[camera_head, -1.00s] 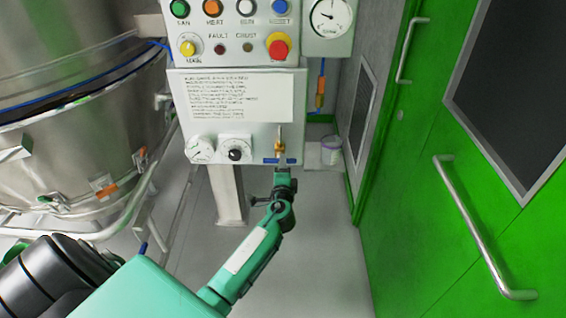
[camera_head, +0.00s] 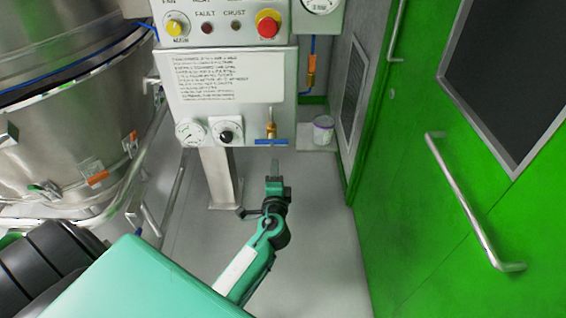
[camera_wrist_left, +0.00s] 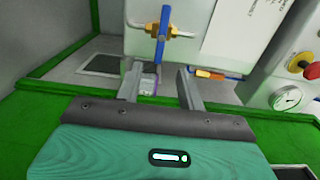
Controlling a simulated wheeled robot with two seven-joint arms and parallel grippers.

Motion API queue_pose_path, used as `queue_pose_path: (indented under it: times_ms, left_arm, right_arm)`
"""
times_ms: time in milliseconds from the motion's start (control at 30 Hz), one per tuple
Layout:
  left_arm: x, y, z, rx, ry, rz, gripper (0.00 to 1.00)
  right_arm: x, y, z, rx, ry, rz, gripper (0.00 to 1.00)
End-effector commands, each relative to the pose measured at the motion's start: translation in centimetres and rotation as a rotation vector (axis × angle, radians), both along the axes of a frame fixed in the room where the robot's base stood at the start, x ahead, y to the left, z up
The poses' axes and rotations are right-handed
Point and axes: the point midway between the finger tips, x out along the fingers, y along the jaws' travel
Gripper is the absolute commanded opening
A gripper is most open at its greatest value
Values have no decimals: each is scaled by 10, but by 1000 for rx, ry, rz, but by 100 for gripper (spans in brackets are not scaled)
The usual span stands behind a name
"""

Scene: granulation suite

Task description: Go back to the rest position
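My left gripper (camera_head: 275,180) is in front of the control panel, just below the valve in the head view. In the left wrist view its two fingers (camera_wrist_left: 160,88) stand apart with nothing between them. The brass valve (camera_head: 270,125) with its blue handle (camera_head: 285,142) is on the lower right of the panel; the handle lies level in the head view. In the wrist view the blue handle (camera_wrist_left: 162,38) is beyond the fingertips, apart from them. My right gripper is in neither view.
The control panel (camera_head: 225,95) carries a text sheet, gauges and a red button (camera_head: 268,24). A steel vessel (camera_head: 70,130) stands at left. A green door (camera_head: 410,200) with a bar handle (camera_head: 470,195) is at right. A small white tub (camera_head: 323,130) sits behind. Grey floor between is clear.

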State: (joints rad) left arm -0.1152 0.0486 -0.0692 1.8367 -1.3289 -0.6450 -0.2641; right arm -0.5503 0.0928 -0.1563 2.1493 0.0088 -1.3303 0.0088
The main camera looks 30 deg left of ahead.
Motion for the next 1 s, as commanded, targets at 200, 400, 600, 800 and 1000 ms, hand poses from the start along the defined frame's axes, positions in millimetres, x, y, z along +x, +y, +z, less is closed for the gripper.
queue_pose_path:
  times_ms: [200, 400, 600, 800, 1000]
  left_arm:
    - [0, 0, 0, -3, 1, 1, 39]
    - [-24, 2, -27, -170, 33, 39, 39]
    - [-87, -9, -91, -577, 154, 151, 39]
    - [-162, -48, -148, -968, 343, 280, 39]
    - [-221, -88, -173, -1222, 515, 377, 39]
  right_arm:
    - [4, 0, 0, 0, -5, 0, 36]
    - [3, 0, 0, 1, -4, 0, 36]
    - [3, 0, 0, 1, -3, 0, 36]
    - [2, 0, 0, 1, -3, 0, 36]
    - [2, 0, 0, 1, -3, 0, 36]
